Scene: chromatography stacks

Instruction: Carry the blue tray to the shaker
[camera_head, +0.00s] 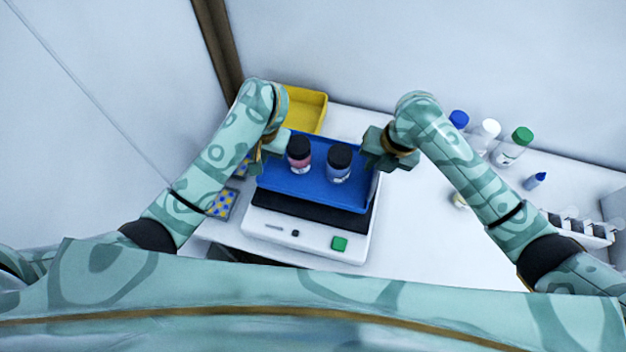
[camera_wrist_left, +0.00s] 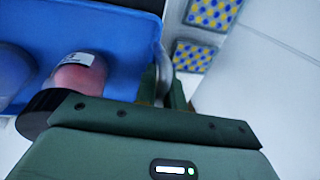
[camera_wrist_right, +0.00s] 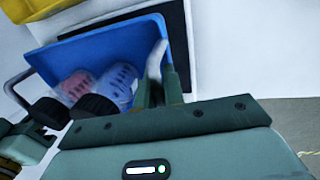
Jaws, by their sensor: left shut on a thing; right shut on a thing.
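The blue tray (camera_head: 315,193) is over the black top of the white shaker (camera_head: 300,241), set towards its back. I cannot tell whether it touches the top. It holds two black-capped bottles, one with red contents (camera_head: 299,160) and one with dark blue contents (camera_head: 338,168). My left gripper (camera_head: 264,158) is shut on the tray's left side, on a handle also in the left wrist view (camera_wrist_left: 165,88). My right gripper (camera_head: 376,160) is shut on the right side, with its fingers at a pale handle in the right wrist view (camera_wrist_right: 158,82).
A yellow tray (camera_head: 306,106) lies behind. Several capped bottles, including a green-capped one (camera_head: 512,147), stand at the back right near a small blue-tipped bottle (camera_head: 536,181). A grey rack (camera_head: 580,228) is at far right. Blue-yellow patterned pieces (camera_head: 222,204) lie left of the shaker.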

